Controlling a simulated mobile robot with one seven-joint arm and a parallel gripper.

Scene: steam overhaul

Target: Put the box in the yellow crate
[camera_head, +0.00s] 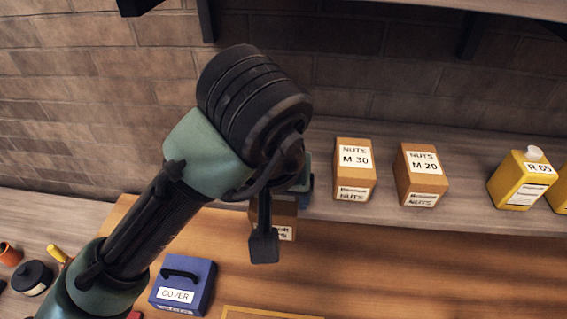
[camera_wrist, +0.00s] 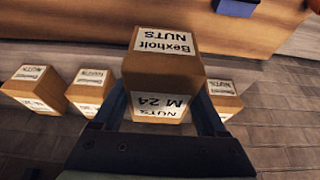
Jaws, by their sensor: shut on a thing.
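My gripper (camera_head: 265,240) is shut on a brown cardboard box (camera_head: 287,222). In the head view the gripper and wrist hide most of this box. In the wrist view the box (camera_wrist: 160,72) sits between the two fingers of my gripper (camera_wrist: 163,108), with labels reading "Bexholt NUTS" and "NUTS M 24". A thin yellow rim (camera_head: 265,312) shows at the bottom edge of the head view; it may be the yellow crate, but most of it is out of frame.
Brown boxes M 30 (camera_head: 354,168) and M 20 (camera_head: 421,174) stand on the grey shelf to the right. A yellow R 65 container (camera_head: 521,180) is further right. A blue COVER box (camera_head: 183,285) and a dark pot (camera_head: 32,277) are at lower left. Wooden surface at lower right looks clear.

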